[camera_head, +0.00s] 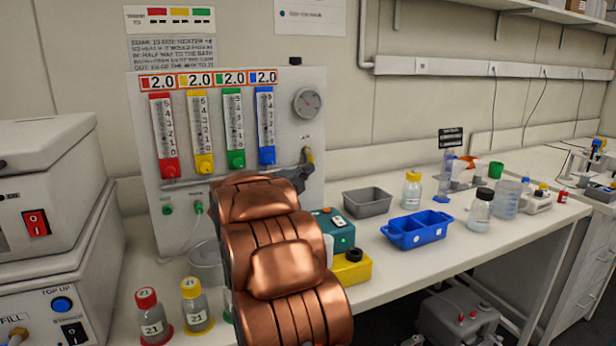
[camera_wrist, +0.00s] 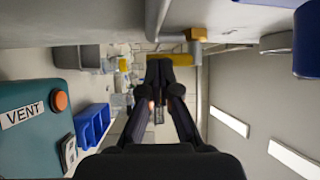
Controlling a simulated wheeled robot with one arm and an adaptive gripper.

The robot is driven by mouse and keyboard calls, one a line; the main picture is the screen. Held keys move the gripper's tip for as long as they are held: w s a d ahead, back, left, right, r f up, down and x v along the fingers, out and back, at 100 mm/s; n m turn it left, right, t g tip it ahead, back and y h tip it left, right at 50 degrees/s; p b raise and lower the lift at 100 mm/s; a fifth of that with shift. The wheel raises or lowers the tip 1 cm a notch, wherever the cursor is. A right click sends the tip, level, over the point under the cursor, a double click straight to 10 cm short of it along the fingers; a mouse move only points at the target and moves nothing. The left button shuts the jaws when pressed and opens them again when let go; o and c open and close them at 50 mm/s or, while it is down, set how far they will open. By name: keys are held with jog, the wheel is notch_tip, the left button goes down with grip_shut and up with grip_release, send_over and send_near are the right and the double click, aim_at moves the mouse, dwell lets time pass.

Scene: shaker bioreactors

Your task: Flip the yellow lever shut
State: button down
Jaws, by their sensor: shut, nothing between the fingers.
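The yellow lever (camera_head: 309,156) sits at the right end of a grey horizontal pipe on the flowmeter panel (camera_head: 288,85). In the head view it stands roughly upright above the pipe. In the wrist view a yellow piece that looks like the lever (camera_wrist: 195,34) shows just beyond my fingertips, slightly right. My gripper (camera_wrist: 158,64) is shut and empty, its tips close to the yellow piece. I cannot tell whether they touch.
A teal box marked VENT (camera_wrist: 35,115) is left in the wrist view. A grey tray (camera_head: 367,203), a blue bin (camera_head: 415,231) and bottles stand on the bench. Numbered bottles (camera_head: 152,318) stand left of my arm. Bare bench (camera_head: 375,270) shows at the front.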

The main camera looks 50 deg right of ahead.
jog(key=shift+s+d+f+b, duration=0.15)
jog(key=shift+s+d+b, duration=0.3)
jog(key=shift+b, duration=0.75)
jog(key=shift+w, duration=0.15)
jog(key=a, duration=0.4)
jog(key=a+f, duration=0.1)
jog(key=a, duration=0.2)
jog(key=s+a, duration=0.1)
jog(key=a, duration=0.3)
jog(key=shift+a+f, duration=0.15)
jog(key=shift+a, duration=0.2)
dwell(0.4)
